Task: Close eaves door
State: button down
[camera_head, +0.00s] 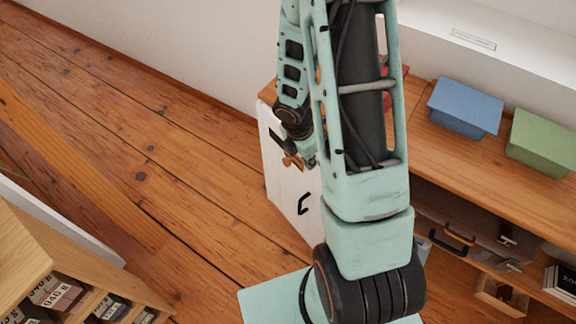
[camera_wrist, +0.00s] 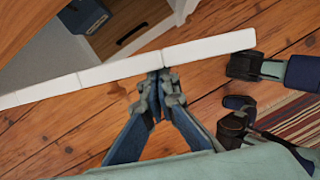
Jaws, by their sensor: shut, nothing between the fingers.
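The white plank door (camera_head: 285,185) with a black handle (camera_head: 304,204) stands open, swung out from the low wooden-topped cupboard. In the wrist view, the door (camera_wrist: 110,70) shows as a long white edge crossing the picture, with the cupboard's inside beyond it. My gripper (camera_head: 293,162) is beside the upper part of the door. In the wrist view, my gripper (camera_wrist: 160,76) has its fingertips together and empty, at the door's near side. They look very close to it; whether they touch is unclear. My arm hides part of the cupboard front.
A blue box (camera_head: 465,107) and a green box (camera_head: 543,142) stand on the cupboard top (camera_head: 440,145). Open shelves below hold a case and small items. A bookcase (camera_head: 80,270) stands at lower left. A striped rug (camera_wrist: 298,120) lies at right. Plank floor between is clear.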

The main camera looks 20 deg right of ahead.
jog(key=w+d+n+p, duration=0.4)
jog(key=d, duration=0.4)
jog(key=shift+d+t, duration=0.2)
jog(key=shift+t, duration=0.2)
jog(key=shift+w+d+r, duration=0.1)
jog(key=shift+w+r, duration=0.05)
